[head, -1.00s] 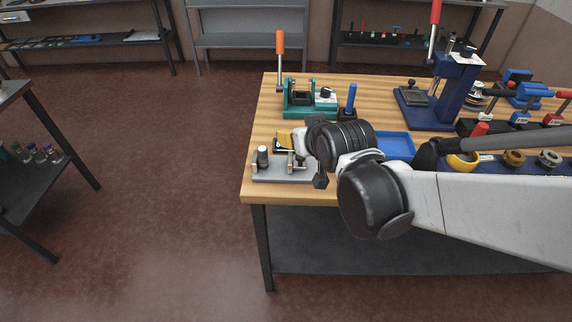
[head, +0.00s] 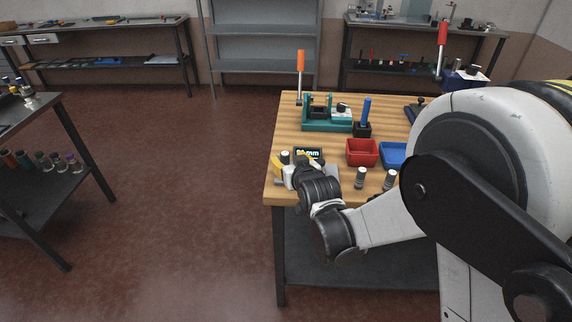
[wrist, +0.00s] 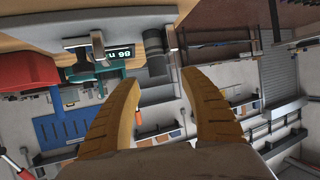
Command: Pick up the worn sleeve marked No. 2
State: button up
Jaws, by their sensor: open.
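My gripper (wrist: 160,78) is open, its two ochre fingers spread and nothing between them. In the head view my gripper (head: 279,167) is at the left end of the wooden bench, by a gauge with a lit display (head: 308,154). A dark grey cylinder with a pale top (head: 285,156) stands just behind it. The wrist view shows a grey cylinder (wrist: 156,54) just beyond the fingertips, beside the display (wrist: 119,53). Two more small grey cylinders with pale tops (head: 361,178) (head: 390,179) stand upright on the bench. No No. 2 mark is readable on any.
A red bin (head: 362,158) and a blue bin (head: 393,162) stand behind the two cylinders. A teal fixture with an orange lever (head: 327,124) and a blue-handled tool (head: 362,130) are farther back. My arm hides the bench's right part.

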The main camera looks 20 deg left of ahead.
aim_at(286, 155)
jog(key=b+x, duration=0.1)
jog(key=x, duration=0.4)
jog(key=shift+d+r+b, duration=0.1)
jog(key=shift+d+b, duration=0.05)
jog(key=shift+b, duration=0.25)
jog(key=shift+r, duration=0.1)
jog(key=shift+c, duration=0.8)
grip_shut()
